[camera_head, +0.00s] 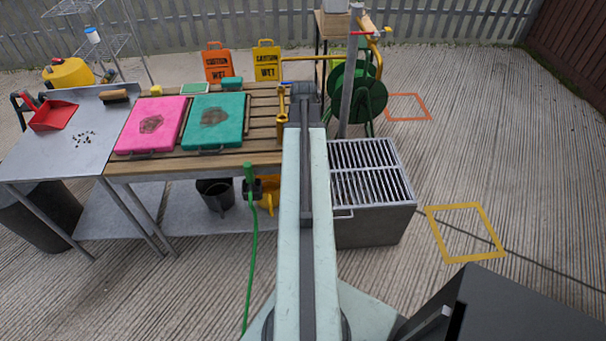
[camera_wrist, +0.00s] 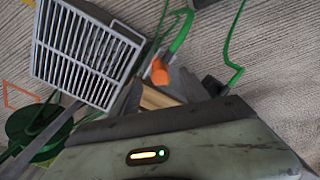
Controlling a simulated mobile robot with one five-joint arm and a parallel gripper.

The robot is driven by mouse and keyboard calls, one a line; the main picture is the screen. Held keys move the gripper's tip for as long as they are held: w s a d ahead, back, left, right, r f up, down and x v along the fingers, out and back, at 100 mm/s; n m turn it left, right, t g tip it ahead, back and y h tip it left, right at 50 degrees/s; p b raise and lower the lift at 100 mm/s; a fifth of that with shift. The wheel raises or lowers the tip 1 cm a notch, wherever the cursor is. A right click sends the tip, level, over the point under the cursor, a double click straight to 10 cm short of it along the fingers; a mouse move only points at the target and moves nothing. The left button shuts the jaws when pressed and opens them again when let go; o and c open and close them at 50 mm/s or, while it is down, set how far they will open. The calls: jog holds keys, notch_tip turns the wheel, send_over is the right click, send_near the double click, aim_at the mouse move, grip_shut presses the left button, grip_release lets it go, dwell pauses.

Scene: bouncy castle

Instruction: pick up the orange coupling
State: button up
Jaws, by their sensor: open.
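The orange coupling (camera_wrist: 161,74) shows in the wrist view near the upper middle, by a green hose (camera_wrist: 178,30). In that view it lies just beyond a patch of wooden slats. I cannot pick the coupling out in the head view; my arm may hide it. My gripper (camera_head: 304,90) is at the far end of my arm, over the right end of the slatted table. It is open, and I see nothing held in it. The exact gap between the coupling and my gripper is unclear.
The slatted table (camera_head: 195,167) holds a pink mat (camera_head: 150,124) and a teal mat (camera_head: 215,121). A yellow tap (camera_head: 282,112) stands near its right end. A grated grey box (camera_head: 375,225) and a green hose reel (camera_head: 358,95) stand right. The ground farther right is mostly clear.

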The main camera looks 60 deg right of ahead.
notch_tip(320, 180, down, 5)
jog(key=b, duration=0.4)
jog(key=shift+w+d+f+b, duration=0.1)
jog(key=shift+w+b, duration=0.05)
jog(key=shift+b, duration=0.2)
jog(key=shift+r, duration=0.2)
grip_shut()
notch_tip(320, 180, up, 10)
jog(key=p, duration=1)
jog(key=shift+r+p, duration=0.15)
jog(key=shift+p, duration=0.2)
jog(key=shift+f, duration=0.2)
